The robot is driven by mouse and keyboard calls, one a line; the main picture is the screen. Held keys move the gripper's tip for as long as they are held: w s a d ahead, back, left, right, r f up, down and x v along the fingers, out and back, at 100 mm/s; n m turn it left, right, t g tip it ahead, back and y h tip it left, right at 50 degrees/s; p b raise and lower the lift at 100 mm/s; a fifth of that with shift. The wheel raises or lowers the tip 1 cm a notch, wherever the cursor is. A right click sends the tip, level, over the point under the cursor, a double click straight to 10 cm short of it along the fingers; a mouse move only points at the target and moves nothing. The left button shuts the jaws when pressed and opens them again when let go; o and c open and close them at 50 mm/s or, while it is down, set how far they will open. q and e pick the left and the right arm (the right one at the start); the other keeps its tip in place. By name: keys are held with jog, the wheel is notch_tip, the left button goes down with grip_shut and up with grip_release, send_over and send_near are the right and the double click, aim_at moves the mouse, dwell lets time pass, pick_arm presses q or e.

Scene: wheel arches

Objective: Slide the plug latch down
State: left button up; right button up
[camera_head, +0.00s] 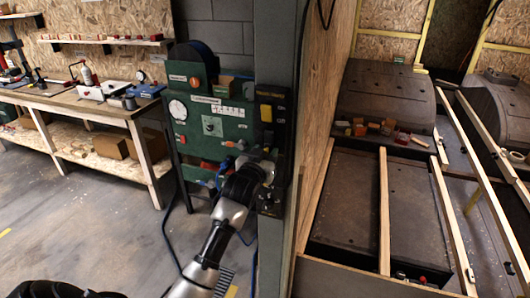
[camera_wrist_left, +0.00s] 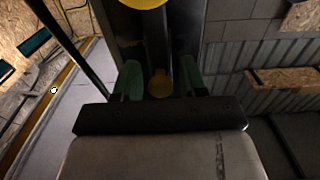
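My left gripper (camera_head: 267,168) is at the lower part of a narrow dark post beside the green panel, and the arm hides much of what is there. In the left wrist view its two green fingers (camera_wrist_left: 160,82) stand apart, one on each side of a dark upright part. A yellow round piece (camera_wrist_left: 160,86) shows between the fingers; I cannot tell whether they touch it. A larger yellow piece (camera_wrist_left: 143,3) is cut off at the top. I cannot make out for certain which part is the plug latch. My right gripper is not in view.
The green panel (camera_head: 232,131) carries a gauge (camera_head: 178,109) and switches. A grey pillar (camera_head: 278,40) and a wooden wall (camera_head: 327,90) stand close on the right. A workbench (camera_head: 130,108) with tools is at the left. The floor before it is clear.

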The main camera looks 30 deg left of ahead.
pick_arm(q)
jog(key=shift+o, duration=0.3)
jog(key=shift+r, duration=0.1)
jog(key=shift+s, duration=0.1)
jog(key=b+v, duration=0.3)
jog(key=v, duration=0.7)
jog(key=shift+s, duration=0.3)
